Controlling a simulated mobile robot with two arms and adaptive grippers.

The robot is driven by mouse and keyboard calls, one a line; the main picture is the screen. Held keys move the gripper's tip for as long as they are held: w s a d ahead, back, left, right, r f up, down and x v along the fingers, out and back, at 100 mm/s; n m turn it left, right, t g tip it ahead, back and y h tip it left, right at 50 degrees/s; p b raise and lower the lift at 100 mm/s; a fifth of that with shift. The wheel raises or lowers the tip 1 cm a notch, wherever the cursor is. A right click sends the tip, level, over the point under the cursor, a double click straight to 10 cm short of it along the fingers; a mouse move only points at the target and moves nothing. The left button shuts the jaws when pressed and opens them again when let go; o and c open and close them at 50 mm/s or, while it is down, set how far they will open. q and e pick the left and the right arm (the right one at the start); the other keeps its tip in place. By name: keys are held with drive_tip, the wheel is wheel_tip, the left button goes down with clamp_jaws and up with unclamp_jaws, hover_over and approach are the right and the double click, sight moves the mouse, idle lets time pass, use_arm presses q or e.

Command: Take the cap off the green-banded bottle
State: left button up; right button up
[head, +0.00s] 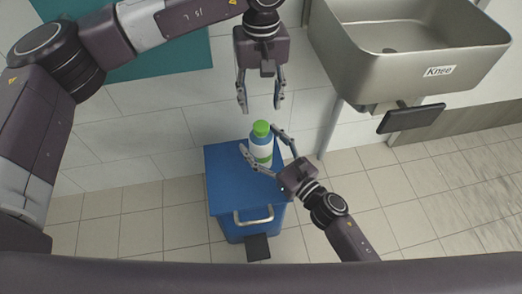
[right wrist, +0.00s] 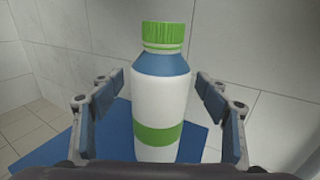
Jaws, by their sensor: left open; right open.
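The bottle (head: 261,150) stands upright on the blue bin or cabinet (head: 227,185). In the right wrist view the bottle (right wrist: 160,103) is white with a blue shoulder and a green band (right wrist: 158,134). Its green ribbed cap (right wrist: 164,34) is on its top; the cap also shows in the head view (head: 261,128). My right gripper (head: 263,151) is open, with its fingers on either side of the bottle; gaps show between them and the bottle in the right wrist view. My left gripper (head: 261,106) is open and empty, pointing down above the cap.
A steel sink (head: 450,55) with a "Knee" label and a dark knee pad (head: 411,119) is at the upper right. The tiled wall (head: 170,130) is close behind the blue bin. The bin has a front handle (head: 253,217) and a dark pedal (head: 257,247).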

sight(261, 125)
drive_tip(key=shift+w+a, duration=0.1)
drive_tip(key=shift+w, duration=0.05)
drive_tip(key=shift+c, duration=0.4)
clamp_jaws()
use_arm(q)
drive_tip(key=shift+f, duration=4)
